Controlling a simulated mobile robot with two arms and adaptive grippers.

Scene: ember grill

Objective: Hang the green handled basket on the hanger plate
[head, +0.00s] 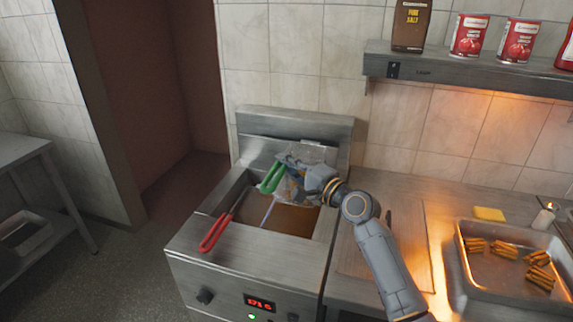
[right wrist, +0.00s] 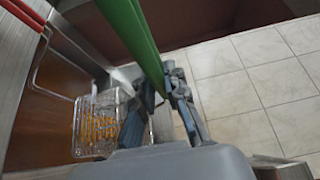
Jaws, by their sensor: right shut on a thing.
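The green handle of the basket (head: 272,178) points toward the front left in the head view. Its wire mesh (head: 306,153) is above the fryer vat, near the back panel. My right gripper (head: 294,184) is shut on this basket, partly hiding it. In the right wrist view the green handle (right wrist: 133,28) runs up from between the fingers (right wrist: 160,92). The steel back panel (head: 335,127) stands upright behind the vat and looks like the hanger plate. I cannot tell whether the basket touches it. My left gripper is not in view.
A red-handled basket (head: 215,232) rests at the fryer's left, handle over the front edge. A wire basket with orange food (right wrist: 97,128) shows in the wrist view. A shelf (head: 470,70) with cans is at upper right; a food tray (head: 500,287) sits below.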

